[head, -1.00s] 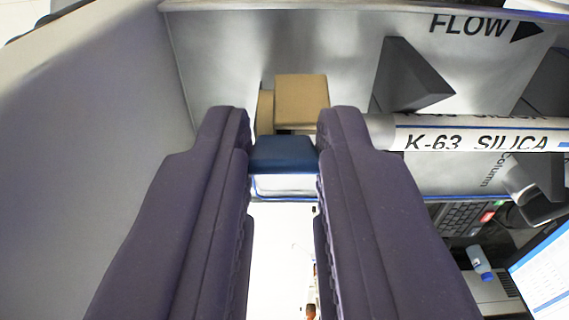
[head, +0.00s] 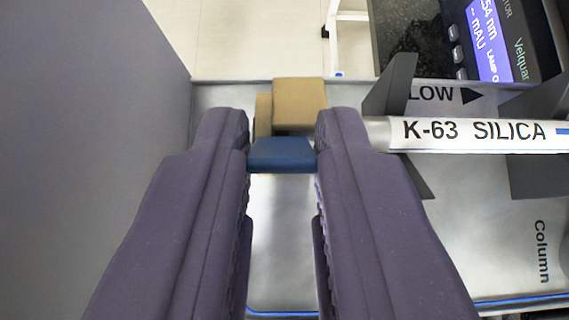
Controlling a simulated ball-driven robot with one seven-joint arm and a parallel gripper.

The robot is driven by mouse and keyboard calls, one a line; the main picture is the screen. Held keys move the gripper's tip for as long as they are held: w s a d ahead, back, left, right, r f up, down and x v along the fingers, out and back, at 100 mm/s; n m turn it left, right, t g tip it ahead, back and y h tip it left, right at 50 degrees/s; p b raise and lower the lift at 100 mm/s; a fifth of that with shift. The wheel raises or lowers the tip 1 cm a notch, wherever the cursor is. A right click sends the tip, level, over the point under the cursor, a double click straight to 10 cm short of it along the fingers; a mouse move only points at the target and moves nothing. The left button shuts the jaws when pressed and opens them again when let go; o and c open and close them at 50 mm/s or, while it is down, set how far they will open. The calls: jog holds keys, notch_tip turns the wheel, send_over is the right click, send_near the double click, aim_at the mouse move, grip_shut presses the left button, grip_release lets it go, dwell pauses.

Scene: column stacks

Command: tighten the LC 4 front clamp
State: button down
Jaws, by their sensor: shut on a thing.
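My gripper (head: 282,145) has its two dark purple fingers on either side of a blue lever (head: 283,156), shut on it. Just beyond the fingertips is a tan clamp block (head: 300,102), with a second tan piece partly hidden behind the left finger. To its right, in line with it, lies a white column (head: 475,131) marked "K-63 SILICA", with a silver end toward the clamp. No "LC 4" label shows.
A dark grey wedge-shaped holder (head: 391,85) stands beside the column, another (head: 545,170) farther right. A silver tray (head: 480,225) with FLOW and Column markings lies below. A detector (head: 505,40) is at top right. A plain grey wall (head: 70,170) fills the left.

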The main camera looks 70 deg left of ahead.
jog(key=shift+s+d+f+t+y+b, duration=0.15)
jog(key=shift+d+f+t+y+b, duration=0.25)
jog(key=shift+y+b, duration=0.55)
jog(key=shift+s+d+f+t+y+b, duration=0.1)
jog(key=shift+d+f+t+y+b, duration=0.25)
jog(key=shift+y+b, duration=0.55)
jog(key=c, duration=1)
grip_release()
jog(key=shift+f, duration=0.1)
jog(key=v, duration=0.7)
jog(key=shift+d+r, duration=0.25)
jog(key=shift+d, duration=0.05)
